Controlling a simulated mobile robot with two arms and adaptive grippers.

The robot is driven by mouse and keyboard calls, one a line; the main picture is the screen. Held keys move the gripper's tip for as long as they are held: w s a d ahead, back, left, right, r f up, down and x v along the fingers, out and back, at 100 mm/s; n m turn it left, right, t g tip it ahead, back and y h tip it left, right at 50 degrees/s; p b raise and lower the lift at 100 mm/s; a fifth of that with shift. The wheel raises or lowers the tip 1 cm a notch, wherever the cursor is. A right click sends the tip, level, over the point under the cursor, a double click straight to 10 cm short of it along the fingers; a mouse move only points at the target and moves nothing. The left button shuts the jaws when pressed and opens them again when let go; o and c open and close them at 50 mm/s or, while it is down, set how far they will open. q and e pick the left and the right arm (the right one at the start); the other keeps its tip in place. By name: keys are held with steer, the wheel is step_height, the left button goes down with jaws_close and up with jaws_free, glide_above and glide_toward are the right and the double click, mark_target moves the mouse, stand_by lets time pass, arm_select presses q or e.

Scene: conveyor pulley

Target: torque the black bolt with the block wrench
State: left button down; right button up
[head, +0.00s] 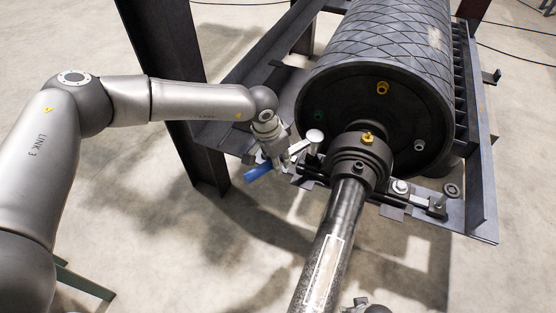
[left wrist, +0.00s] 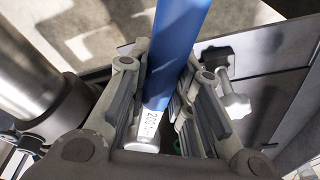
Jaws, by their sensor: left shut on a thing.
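My left gripper (head: 281,160) is shut on a tool with a blue handle, which I take to be the block wrench (head: 258,172). In the left wrist view, the blue wrench handle (left wrist: 180,45) runs between the fingers of my left gripper (left wrist: 163,100). Its pale end carries printed digits, only partly readable. The gripper is at the left side of the dark bearing housing (head: 345,158). A small dark bolt head (head: 358,166) shows on the housing; I cannot tell whether it is the black bolt. The wrench's working end is not clear.
The large pulley drum (head: 385,60) stands behind the housing, and its shaft (head: 330,240) comes towards me. A pale round-headed part (head: 315,136) is close to the gripper. A steel frame post (head: 170,80) stands behind my left arm.

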arm_select(q)
steer(key=shift+w+r, duration=0.1)
steer(key=shift+r, duration=0.35)
steer(key=shift+p+v, duration=0.55)
steer(key=shift+v, duration=0.3)
steer(key=shift+d+r, duration=0.2)
steer(key=shift+r, duration=0.2)
steer(key=shift+w+r+p, duration=0.1)
steer(key=shift+r+p, duration=0.2)
steer(key=shift+p, duration=0.05)
steer(key=shift+r, duration=0.45)
steer(key=shift+r+p, duration=0.4)
steer(key=shift+r, duration=0.05)
arm_select(e)
steer(key=s+d+f, duration=0.1)
steer(key=s+f, duration=0.3)
steer(key=f, duration=0.2)
steer(key=shift+s, duration=0.4)
steer(key=shift+f, duration=0.1)
